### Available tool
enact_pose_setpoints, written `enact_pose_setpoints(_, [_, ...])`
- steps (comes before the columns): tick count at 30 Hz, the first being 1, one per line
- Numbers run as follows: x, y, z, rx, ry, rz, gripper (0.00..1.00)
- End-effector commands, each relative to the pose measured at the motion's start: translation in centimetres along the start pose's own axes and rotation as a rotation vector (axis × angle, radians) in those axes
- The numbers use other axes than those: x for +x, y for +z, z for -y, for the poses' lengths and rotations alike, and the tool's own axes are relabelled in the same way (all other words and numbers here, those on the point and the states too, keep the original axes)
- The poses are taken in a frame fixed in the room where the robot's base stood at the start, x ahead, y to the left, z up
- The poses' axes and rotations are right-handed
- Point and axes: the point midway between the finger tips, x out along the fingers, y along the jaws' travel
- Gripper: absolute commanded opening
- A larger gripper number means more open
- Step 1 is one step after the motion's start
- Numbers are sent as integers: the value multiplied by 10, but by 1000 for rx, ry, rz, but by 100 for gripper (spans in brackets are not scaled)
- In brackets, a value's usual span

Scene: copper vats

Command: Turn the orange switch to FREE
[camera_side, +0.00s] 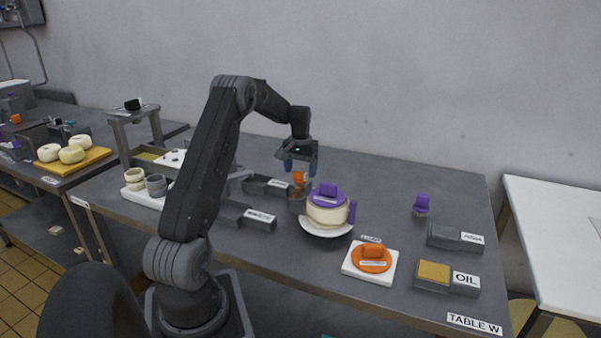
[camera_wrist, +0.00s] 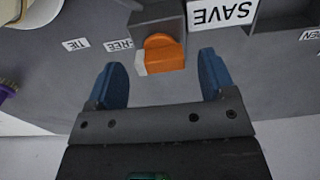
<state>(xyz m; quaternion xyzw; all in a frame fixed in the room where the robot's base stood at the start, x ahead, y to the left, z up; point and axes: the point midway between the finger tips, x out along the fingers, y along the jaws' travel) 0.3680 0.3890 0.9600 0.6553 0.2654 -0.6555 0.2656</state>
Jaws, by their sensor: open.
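The orange switch (camera_wrist: 163,52) is a small orange knob with a pale grey piece at its left, set against a grey block (camera_wrist: 158,18) in the wrist view. A FREE label (camera_wrist: 117,44) lies to its left and a TIE label (camera_wrist: 75,45) farther left, both upside down. Which label the knob points at is unclear. In the side view the switch (camera_side: 298,177) is small, just below my gripper (camera_side: 299,166). My gripper (camera_wrist: 163,76) is open, its blue fingers on either side of the knob with gaps; contact is not visible.
A large SAVE plate (camera_wrist: 222,14) is right of the switch. A cream cheese wheel with a purple top (camera_side: 327,211) sits on a white plate close by. An OIL box (camera_side: 465,281) stands at the right.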

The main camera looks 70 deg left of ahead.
Motion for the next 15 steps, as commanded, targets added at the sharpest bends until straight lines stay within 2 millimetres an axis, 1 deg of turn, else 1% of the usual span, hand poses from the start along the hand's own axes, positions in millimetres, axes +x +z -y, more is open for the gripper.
enact_pose_setpoints(1, [-10,-1,0,0,-1,-4,77])
enact_pose_setpoints(9, [-71,0,0,0,-1,-6,77])
enact_pose_setpoints(15, [-106,0,0,1,-1,-5,77])
